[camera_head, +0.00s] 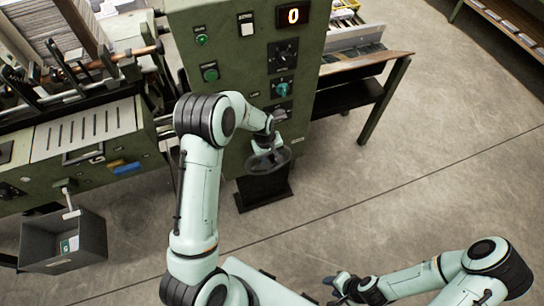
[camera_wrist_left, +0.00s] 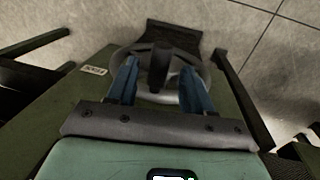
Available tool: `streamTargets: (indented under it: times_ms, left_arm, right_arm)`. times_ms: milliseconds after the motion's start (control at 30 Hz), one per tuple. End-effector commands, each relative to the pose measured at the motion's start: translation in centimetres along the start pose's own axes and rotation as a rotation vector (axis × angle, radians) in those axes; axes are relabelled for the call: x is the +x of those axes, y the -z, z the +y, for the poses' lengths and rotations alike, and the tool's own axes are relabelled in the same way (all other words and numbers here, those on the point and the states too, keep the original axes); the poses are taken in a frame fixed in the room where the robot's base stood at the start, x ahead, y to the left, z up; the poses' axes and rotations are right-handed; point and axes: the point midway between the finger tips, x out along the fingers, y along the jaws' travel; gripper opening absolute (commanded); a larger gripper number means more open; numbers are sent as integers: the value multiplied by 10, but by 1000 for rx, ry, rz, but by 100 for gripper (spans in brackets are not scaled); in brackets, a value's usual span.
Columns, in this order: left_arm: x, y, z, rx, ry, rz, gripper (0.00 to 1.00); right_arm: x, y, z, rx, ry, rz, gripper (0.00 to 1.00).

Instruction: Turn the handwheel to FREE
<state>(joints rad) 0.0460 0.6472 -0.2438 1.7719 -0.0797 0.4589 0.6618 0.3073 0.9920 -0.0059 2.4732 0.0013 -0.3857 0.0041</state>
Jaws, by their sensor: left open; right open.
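The handwheel (camera_head: 282,158) is a grey ring low on the front of the green machine cabinet (camera_head: 232,60). It also shows in the left wrist view (camera_wrist_left: 158,96), with a dark spoke or grip at its middle. My left gripper (camera_head: 264,147) is at the wheel and covers part of it. In the left wrist view its two blue fingers (camera_wrist_left: 157,68) are apart, one on each side of the dark middle part; I cannot tell whether they touch it. My right gripper (camera_head: 345,284) is open and empty over the floor at the bottom, away from the wheel.
A lit display (camera_head: 293,15) reads 0 above knobs and buttons. A small label (camera_wrist_left: 94,70) beside the wheel is unreadable. A grey bin (camera_head: 62,243) is at left, a table (camera_head: 360,68) at right. Floor at right is clear.

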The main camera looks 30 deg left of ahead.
Motion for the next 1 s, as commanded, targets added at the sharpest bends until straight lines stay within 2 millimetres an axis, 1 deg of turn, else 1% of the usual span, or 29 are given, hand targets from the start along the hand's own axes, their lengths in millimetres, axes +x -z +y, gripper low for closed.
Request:
streamTargets:
  times_ms: [33, 100, 200, 467, 500, 567, 600, 633, 867, 1000]
  left_arm:
    - [6, 0, 0, 0, 1, -1, 51]
    - [10, 0, 0, 1, 0, 0, 51]
    - [14, 0, 0, 1, -1, 0, 51]
    - [15, 0, 0, 1, -1, 0, 51]
    - [15, 0, 0, 1, -1, 0, 38]
    - [15, 0, 0, 1, -1, 0, 18]
    - [15, 0, 0, 1, -1, 0, 5]
    - [15, 0, 0, 1, -1, 0, 0]
    - [14, 0, -1, 1, -1, 1, 0]
    - [14, -1, -4, 1, -1, 1, 0]
  right_arm:
    - [-1, 1, 0, 0, 0, 1, 43]
    - [-1, 1, -1, 0, 0, 1, 43]
    - [-1, 1, -1, 0, 0, 1, 43]
    - [-1, 1, -1, 0, 0, 1, 43]
    - [-1, 1, -1, 0, 0, 1, 43]
    - [-1, 1, -1, 0, 0, 1, 43]
    - [-1, 1, -1, 0, 0, 1, 43]
    - [-1, 1, -1, 0, 0, 1, 43]
    - [0, 0, 0, 0, 0, 1, 43]
    - [1, -1, 1, 0, 0, -1, 43]
